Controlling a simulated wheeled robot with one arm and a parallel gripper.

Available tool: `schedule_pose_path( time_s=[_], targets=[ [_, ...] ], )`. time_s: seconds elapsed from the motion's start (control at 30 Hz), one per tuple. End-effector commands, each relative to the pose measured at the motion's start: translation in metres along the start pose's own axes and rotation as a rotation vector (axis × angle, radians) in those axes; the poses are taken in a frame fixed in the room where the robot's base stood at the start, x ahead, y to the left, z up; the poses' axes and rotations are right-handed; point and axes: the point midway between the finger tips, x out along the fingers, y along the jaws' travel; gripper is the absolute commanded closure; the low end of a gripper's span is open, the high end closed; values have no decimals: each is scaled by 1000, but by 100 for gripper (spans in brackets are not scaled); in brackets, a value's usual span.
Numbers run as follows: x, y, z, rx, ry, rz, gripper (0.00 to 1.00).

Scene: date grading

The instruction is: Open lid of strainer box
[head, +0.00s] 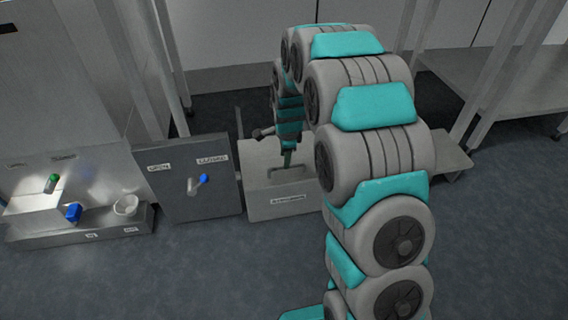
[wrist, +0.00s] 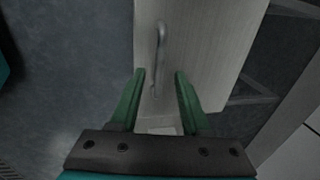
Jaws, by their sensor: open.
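The strainer box (head: 262,208) is a pale grey box on the floor with a label on its front. Its lid (head: 256,172) looks shut. A bar handle (head: 290,178) is on top. In the wrist view the pale lid (wrist: 215,45) fills the upper middle, and the thin curved handle (wrist: 161,50) runs along its left part. My gripper (head: 287,155) points down over the lid. In the wrist view its green fingers (wrist: 160,74) are open, with the handle's near end between them. Whether they touch the handle cannot be told.
Left of the box stands a grey panel (head: 190,208) with labels and a blue-handled lever (head: 203,179). Further left, a metal bench (head: 40,229) holds a green item, a blue item and a white cup (head: 126,205). A low shelf (head: 452,160) is at right. Floor in front is clear.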

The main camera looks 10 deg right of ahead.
Motion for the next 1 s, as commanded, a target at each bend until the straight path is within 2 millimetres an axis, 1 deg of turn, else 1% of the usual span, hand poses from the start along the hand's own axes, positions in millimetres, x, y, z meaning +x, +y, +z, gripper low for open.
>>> schedule_pose_path(
  time_s=[0.03,0.1,0.23,0.33,0.57,0.9,0.97,1.0],
  targets=[
    [10,1,0,0,-1,3,53],
    [20,1,0,0,0,2,53],
    [36,0,0,0,0,0,53],
    [41,0,0,0,-1,0,53],
    [41,0,0,0,0,-1,54],
    [41,0,0,0,0,-1,93],
    [41,0,0,0,0,-1,99],
    [41,0,0,0,0,-1,100]
  ],
)
